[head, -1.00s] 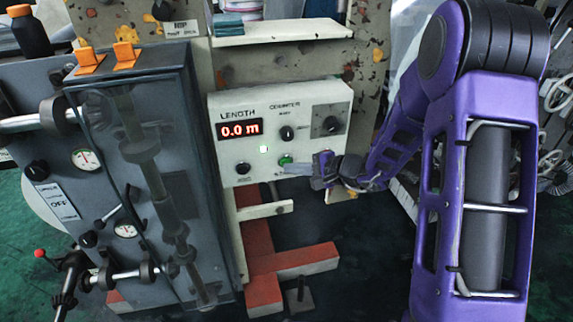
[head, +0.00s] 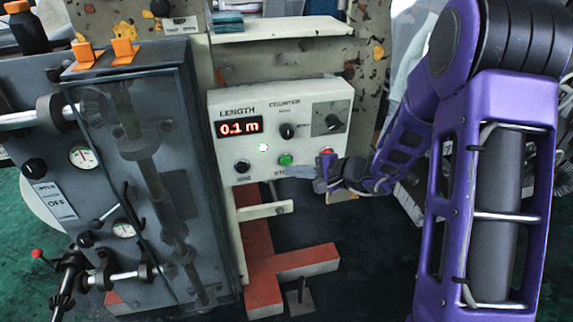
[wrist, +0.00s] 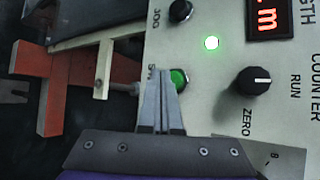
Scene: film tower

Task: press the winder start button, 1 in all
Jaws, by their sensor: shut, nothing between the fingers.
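The length counter panel (head: 222,165) is a pale box in the middle of the head view. Its red display (head: 239,127) reads 0.1 m and a small lamp (head: 263,147) glows pale green. The green start button (head: 285,160) sits on the lower part of the panel; it also shows in the wrist view (wrist: 179,77), partly behind my fingers. My gripper (head: 290,171) is shut and empty, its fingertips close to the button at its lower right. In the wrist view my gripper (wrist: 163,72) lies beside the button; I cannot tell whether they touch.
A grey cabinet (head: 62,150) with gauges stands to the left. A shelf (head: 280,37) is above the panel. Red floor beams (head: 300,262) lie below.

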